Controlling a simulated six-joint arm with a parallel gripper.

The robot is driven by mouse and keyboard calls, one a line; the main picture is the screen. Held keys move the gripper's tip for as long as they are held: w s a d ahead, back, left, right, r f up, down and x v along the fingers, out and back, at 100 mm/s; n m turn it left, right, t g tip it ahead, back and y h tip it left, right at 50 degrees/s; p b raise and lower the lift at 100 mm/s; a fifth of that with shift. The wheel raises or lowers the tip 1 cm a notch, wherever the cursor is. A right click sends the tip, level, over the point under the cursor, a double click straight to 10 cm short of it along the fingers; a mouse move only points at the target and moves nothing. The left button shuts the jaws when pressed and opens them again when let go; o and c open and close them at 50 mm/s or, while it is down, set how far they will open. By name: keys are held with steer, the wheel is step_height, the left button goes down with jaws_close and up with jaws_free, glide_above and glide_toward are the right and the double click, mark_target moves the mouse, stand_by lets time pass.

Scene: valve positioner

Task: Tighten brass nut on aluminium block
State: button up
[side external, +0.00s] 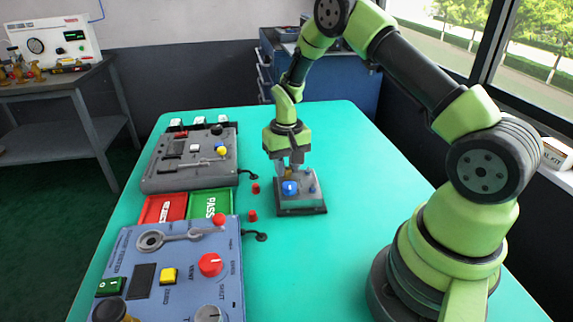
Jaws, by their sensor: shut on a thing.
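The aluminium block (312,205) is a grey, boxy unit on a dark base near the middle of the green table. A round blue part (290,188) is on its near face, with a smaller blue part (312,189) to the right. My gripper (290,172) points straight down at the block's top, at its back left. Its jaws are shut on a small brass-coloured piece, the brass nut (288,174), mostly hidden between the fingers. How far the nut is seated on the block cannot be seen.
A grey test unit (165,180) and a blue one (140,240) stand on the left. Between them lie a red tray (163,208) and a green PASS tray (212,203). Two small red caps (253,215) are left of the block. The table right of the block is clear.

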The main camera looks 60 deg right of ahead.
mark_target(286, 168)
steer(key=shift+m, duration=1.6)
steer(key=o, duration=0.9)
steer(key=shift+r, duration=0.1)
step_height(286, 168, up, 10)
steer(key=shift+f, duration=0.1)
